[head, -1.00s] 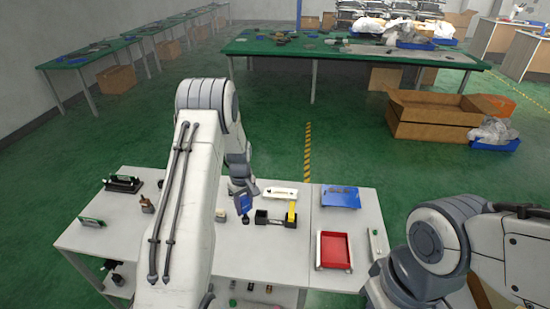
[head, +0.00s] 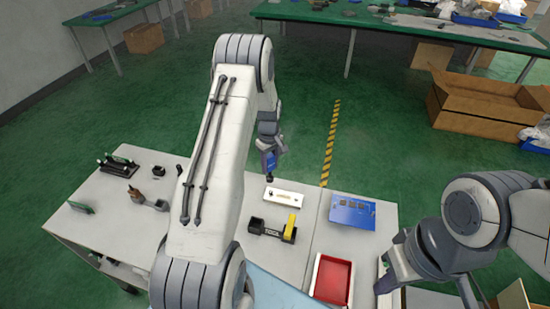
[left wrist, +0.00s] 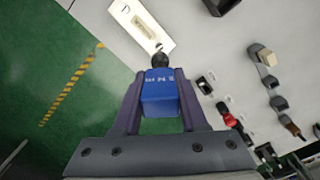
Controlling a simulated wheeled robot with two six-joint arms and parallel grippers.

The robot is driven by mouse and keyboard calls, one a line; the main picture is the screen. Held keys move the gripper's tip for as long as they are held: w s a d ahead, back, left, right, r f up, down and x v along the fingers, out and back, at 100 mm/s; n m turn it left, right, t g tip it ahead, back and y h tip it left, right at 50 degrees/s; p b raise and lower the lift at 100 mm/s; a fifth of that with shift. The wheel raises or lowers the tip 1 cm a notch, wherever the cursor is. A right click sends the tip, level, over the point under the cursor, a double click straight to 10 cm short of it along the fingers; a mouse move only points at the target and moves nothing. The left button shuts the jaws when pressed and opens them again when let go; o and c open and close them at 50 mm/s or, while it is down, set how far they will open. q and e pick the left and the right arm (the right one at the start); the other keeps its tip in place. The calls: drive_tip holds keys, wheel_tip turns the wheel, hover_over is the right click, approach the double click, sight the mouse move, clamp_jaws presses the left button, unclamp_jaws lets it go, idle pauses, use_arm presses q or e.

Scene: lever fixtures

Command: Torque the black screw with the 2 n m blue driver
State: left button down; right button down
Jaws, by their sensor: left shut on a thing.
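My left gripper (head: 268,150) is shut on a blue driver (head: 269,161), which points down with its black tip above the back edge of the table. In the left wrist view, the blue driver body (left wrist: 160,92) sits between the two fingers (left wrist: 160,105). Its round black tip overlaps the near end of a white plate (left wrist: 138,22). In the head view the tip is just behind the white plate (head: 285,197), seemingly apart from it. The plate has small dark spots; I cannot tell which is the black screw. My right gripper (head: 425,285) is at the lower right, its jaws unclear.
A black and yellow tool holder (head: 272,228) stands in front of the white plate. A blue panel (head: 352,212) and a red tray (head: 331,279) lie to the right. Green floor lies behind the table.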

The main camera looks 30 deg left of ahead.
sight(271, 170)
use_arm(q)
drive_tip(key=shift+w+d, duration=0.1)
drive_tip(key=shift+d, duration=0.1)
drive_tip(key=shift+f, duration=0.1)
drive_tip(key=shift+f+b, duration=2.05)
drive_tip(key=shift+f, duration=0.55)
drive_tip(key=c, duration=1.5)
unclamp_jaws()
clamp_jaws()
